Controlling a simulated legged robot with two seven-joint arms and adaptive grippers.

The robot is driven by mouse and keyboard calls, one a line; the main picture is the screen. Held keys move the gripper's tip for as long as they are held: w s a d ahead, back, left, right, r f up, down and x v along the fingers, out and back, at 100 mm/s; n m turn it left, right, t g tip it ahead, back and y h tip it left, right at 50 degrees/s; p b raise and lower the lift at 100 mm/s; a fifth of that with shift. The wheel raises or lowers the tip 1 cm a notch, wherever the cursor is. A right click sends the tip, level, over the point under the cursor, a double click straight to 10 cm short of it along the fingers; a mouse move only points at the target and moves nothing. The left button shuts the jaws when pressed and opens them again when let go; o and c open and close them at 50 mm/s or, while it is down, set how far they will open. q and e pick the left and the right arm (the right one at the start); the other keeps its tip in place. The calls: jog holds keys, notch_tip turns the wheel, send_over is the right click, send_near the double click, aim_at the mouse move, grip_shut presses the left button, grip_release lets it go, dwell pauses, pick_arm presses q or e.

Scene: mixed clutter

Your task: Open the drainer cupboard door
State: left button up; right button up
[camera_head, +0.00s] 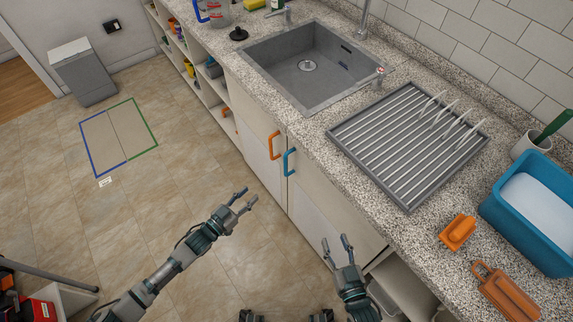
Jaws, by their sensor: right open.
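Under the counter, two pale cupboard doors stand side by side and look shut. The left door (254,158) has an orange handle (274,145). The right door (318,213), below the dish drainer (408,142), has a blue handle (289,162). My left gripper (246,199) is open and empty over the floor, in front of the doors and apart from the handles. My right gripper (335,246) is open and empty near the lower part of the right door. I cannot tell whether it touches the door.
The speckled counter (312,133) holds a sink (306,66), a blue tub (532,212) and orange tools (457,232). Open shelves (207,84) lie left of the doors. A grey bin (83,72) stands far left. Floor before the doors is clear.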

pick_arm(q)
jog(key=h, duration=0.1)
jog(key=b, duration=0.3)
send_near(286, 164)
jog(key=w+d+f, duration=0.1)
jog(key=w+d, duration=0.1)
jog(key=x, duration=0.2)
jog(key=b+x, duration=0.1)
jog(key=x, duration=0.2)
jog(key=b+x, duration=0.1)
jog(key=x, duration=0.1)
jog(key=shift+w+a+f, duration=0.2)
jog(key=shift+w+a, duration=0.05)
jog(key=shift+w, duration=0.25)
jog(key=shift+d+r, duration=0.1)
jog(key=shift+d, duration=0.35)
jog(key=shift+a, duration=0.2)
grip_shut()
jog(key=shift+a, duration=0.25)
pick_arm(e)
jog(key=s+r+m+t+y, duration=0.1)
jog(key=s+r+t, duration=0.3)
jog(key=r+t, duration=0.5)
notch_tip(286, 164, up, 3)
jog(key=shift+a, duration=0.15)
